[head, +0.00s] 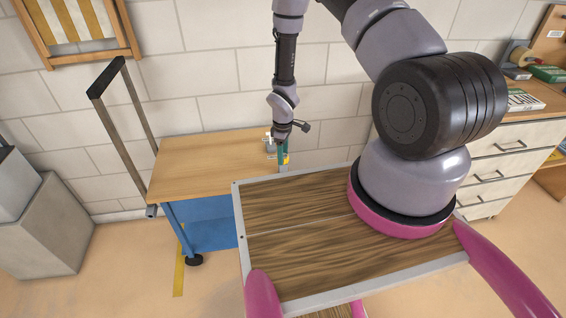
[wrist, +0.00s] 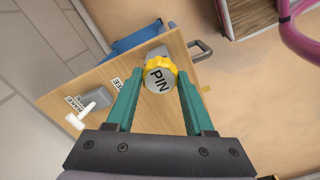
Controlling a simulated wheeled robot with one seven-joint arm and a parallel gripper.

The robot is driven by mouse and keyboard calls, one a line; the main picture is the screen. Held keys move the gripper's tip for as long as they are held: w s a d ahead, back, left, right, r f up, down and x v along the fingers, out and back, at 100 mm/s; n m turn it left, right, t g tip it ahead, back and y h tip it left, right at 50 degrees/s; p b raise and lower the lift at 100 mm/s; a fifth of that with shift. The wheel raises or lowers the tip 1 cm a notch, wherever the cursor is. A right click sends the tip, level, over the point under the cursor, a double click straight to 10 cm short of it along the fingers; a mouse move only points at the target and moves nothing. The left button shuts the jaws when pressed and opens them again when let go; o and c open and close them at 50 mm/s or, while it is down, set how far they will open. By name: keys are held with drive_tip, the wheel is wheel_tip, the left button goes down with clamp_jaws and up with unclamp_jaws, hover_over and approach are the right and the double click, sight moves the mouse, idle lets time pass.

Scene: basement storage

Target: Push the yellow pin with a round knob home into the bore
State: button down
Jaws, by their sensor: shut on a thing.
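The pin's shaft and the bore are hidden under the knob and fingers, so I cannot tell how deep the pin sits.
A grey block (wrist: 94,97) with a white T-shaped handle (wrist: 89,118) and small labels stands beside the pin. The wooden cart top (head: 205,160) is clear to the left. The cart's upright handle (head: 104,80) rises at its left end. A wall stands behind.

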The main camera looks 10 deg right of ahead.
drive_tip(key=shift+f, duration=0.2)
drive_tip(key=shift+c, duration=1)
unclamp_jaws()
drive_tip(key=shift+r, duration=4.5)
